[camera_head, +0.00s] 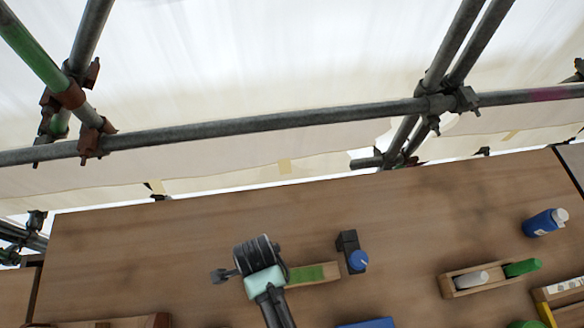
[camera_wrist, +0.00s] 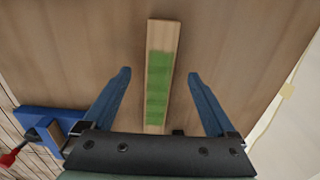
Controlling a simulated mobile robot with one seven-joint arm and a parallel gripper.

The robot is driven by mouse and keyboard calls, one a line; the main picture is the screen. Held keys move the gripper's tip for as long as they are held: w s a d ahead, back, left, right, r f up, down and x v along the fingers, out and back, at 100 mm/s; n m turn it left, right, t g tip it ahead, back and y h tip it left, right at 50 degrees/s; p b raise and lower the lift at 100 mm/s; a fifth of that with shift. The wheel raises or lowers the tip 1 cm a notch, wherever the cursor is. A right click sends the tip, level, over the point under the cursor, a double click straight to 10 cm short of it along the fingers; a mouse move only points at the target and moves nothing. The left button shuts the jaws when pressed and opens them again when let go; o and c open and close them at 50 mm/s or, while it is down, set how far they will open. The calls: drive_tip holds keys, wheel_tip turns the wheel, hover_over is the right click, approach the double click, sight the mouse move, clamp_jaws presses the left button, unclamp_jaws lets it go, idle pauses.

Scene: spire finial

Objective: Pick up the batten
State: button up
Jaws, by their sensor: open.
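The batten (camera_wrist: 158,85) is a pale wooden strip with a broad green painted band, lying on the wooden boards. In the wrist view it runs lengthwise between the two blue fingers of my gripper (camera_wrist: 159,75), with clear gaps on both sides. My gripper is open and empty; its height above the batten is hard to judge. In the head view the batten (camera_head: 312,273) shows to the right of my wrist, which covers its left end. The fingertips are not clear there.
A dark block with a blue knob (camera_head: 358,260) stands by the batten's right end. A wooden tray (camera_head: 463,291) and blue bottle (camera_head: 545,222) are right. Scaffold tubes (camera_head: 270,122) cross behind.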

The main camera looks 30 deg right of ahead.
sight(292, 278)
drive_tip(key=shift+a+f+p, duration=0.1)
drive_tip(key=shift+f+p, duration=0.25)
drive_tip(key=shift+f, duration=2.9)
clamp_jaws()
